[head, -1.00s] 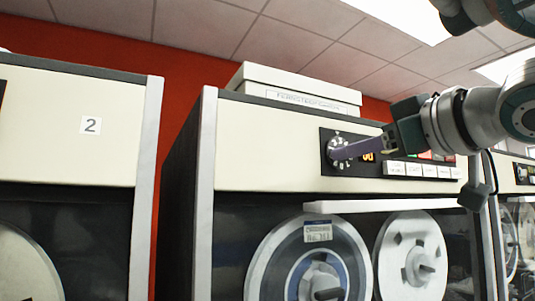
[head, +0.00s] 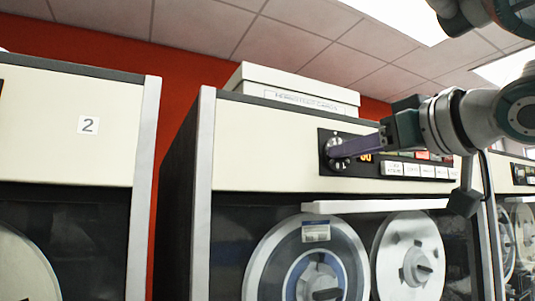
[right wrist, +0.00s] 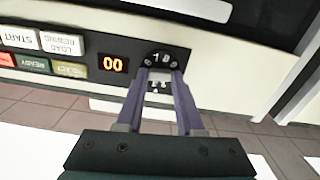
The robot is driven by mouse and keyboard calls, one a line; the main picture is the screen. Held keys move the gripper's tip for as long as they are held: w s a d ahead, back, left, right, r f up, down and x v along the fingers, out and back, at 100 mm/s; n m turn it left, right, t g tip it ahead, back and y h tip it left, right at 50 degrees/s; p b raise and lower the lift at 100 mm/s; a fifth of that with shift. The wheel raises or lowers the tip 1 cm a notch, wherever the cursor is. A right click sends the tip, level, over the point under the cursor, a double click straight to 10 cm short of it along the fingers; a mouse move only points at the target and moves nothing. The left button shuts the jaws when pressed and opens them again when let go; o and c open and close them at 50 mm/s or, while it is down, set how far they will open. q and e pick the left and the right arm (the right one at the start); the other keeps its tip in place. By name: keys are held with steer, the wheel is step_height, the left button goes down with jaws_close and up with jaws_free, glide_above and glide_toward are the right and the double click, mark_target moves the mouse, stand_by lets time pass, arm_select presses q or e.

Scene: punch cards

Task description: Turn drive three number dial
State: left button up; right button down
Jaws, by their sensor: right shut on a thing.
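The number dial (head: 333,146) is a small black dial with white markings at the left end of the control panel on the middle drive. The purple fingers of my right gripper (head: 335,152) reach it from the right and hide part of it in the head view. In the right wrist view, the right gripper (right wrist: 160,74) is shut on the dial's grey knob (right wrist: 158,76), one finger on each side. A "1" and part of another digit show on the dial above the fingers. My left gripper is not in view.
An orange "00" display (right wrist: 113,63) and several white and coloured buttons (head: 420,171) sit beside the dial. Below are tape reels (head: 313,260) and a white ledge (head: 375,205).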

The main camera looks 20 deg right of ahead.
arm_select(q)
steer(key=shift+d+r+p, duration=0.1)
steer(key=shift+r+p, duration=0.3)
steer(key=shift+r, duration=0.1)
arm_select(e)
steer(key=shift+f+m, duration=0.1)
steer(key=shift+m, duration=2.1)
steer(key=c, duration=0.5)
jaws_free()
steer(key=shift+c, duration=0.2)
